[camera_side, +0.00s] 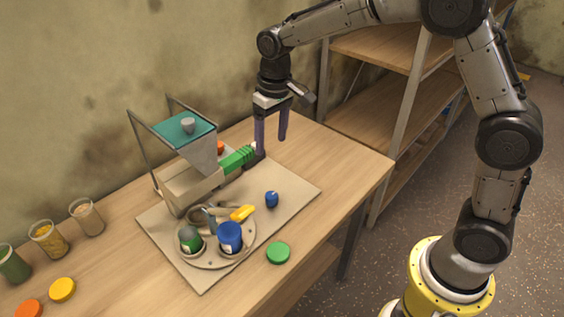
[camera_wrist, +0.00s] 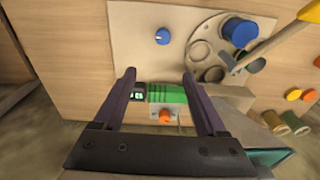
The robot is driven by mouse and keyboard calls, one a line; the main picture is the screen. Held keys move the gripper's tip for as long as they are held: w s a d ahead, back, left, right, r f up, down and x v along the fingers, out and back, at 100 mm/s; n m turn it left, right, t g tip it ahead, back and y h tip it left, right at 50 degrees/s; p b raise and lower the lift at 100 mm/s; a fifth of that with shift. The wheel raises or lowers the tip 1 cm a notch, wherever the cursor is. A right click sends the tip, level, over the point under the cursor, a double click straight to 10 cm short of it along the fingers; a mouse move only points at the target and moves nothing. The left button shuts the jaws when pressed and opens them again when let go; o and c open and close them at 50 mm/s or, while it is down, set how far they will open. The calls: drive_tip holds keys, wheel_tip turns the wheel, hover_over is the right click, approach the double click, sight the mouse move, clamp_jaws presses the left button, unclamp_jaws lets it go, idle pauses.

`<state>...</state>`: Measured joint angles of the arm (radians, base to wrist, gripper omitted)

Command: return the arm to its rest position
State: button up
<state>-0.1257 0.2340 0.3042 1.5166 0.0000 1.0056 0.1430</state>
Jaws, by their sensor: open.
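My gripper (camera_side: 271,147) is at the far right end of the bucket elevator, pointing down with its two purple fingers apart. It holds nothing that I can see. In the wrist view the fingers (camera_wrist: 160,76) frame a green ridged part (camera_wrist: 167,94) and an orange knob (camera_wrist: 165,116). In the side view the green ridged part (camera_side: 238,159) lies just left of the nearer finger; I cannot tell whether they touch.
A board (camera_side: 300,192) carries a blue knob (camera_side: 272,199), a yellow-handled lever (camera_side: 242,213) and a round plate with a green jar (camera_side: 190,239) and a blue jar (camera_side: 230,237). Several jars and loose lids stand at left. A shelf (camera_side: 375,105) stands behind right.

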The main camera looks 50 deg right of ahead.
drive_tip(key=s+d+r+t, duration=0.3)
drive_tip(key=s+d+r, duration=0.1)
drive_tip(key=s+r, duration=0.9)
drive_tip(key=s+f, duration=0.2)
drive_tip(key=s, duration=0.5)
drive_tip(key=s+d+f+t, duration=0.1)
drive_tip(key=s+f, duration=0.2)
drive_tip(key=s, duration=0.5)
drive_tip(key=shift+s+d+f+t, duration=0.15)
drive_tip(key=shift+d+t, duration=0.15)
